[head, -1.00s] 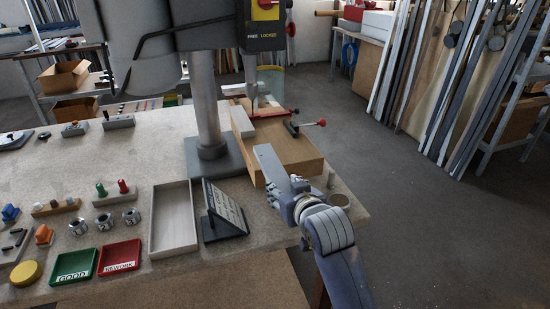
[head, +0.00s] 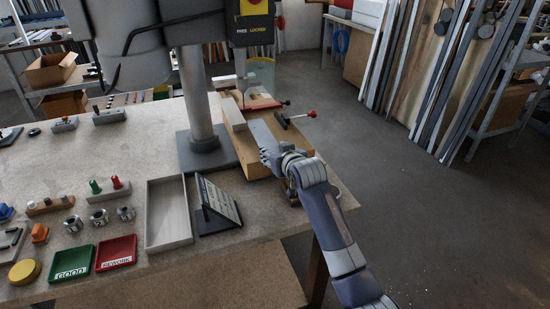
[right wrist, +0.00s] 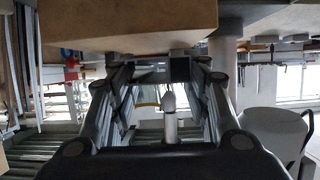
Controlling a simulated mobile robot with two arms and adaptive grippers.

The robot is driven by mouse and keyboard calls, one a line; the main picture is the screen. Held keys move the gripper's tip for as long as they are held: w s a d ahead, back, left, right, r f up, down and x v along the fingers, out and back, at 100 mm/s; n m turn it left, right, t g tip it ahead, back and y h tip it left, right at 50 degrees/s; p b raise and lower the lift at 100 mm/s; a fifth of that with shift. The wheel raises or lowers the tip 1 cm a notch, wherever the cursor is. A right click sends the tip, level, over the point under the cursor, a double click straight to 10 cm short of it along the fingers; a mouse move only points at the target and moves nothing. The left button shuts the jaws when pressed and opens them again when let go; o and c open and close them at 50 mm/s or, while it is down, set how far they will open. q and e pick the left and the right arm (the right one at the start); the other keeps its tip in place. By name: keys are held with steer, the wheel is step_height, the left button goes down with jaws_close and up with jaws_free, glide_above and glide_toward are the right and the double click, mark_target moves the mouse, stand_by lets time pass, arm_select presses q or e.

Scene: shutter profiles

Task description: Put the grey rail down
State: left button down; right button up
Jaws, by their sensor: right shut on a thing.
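The grey rail (head: 262,132) is a short flat bar over the right part of the wooden block (head: 252,165) on the bench. My right gripper (head: 270,154) is shut on the rail's near end, at the block's right side. I cannot tell whether the rail touches the block or hangs just above it. In the right wrist view, my right gripper's fingers (right wrist: 175,75) reach forward close beside the wooden block (right wrist: 125,22); the rail is hard to make out there. My left gripper is not in view.
A drill press column (head: 198,100) stands left of the block. A red-knobbed clamp handle (head: 311,114) sticks out behind the rail. A tilted sign (head: 217,205), an open tray (head: 168,212), a green tray (head: 72,262) and a red tray (head: 116,252) lie nearer. Floor is clear at right.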

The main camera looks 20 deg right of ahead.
steer(key=shift+w+d+f+p, duration=0.2)
steer(key=shift+w+f+p, duration=0.5)
steer(key=shift+f+p, duration=0.3)
steer(key=shift+f, duration=0.5)
steer(key=shift+f, duration=0.2)
steer(key=o, duration=1.1)
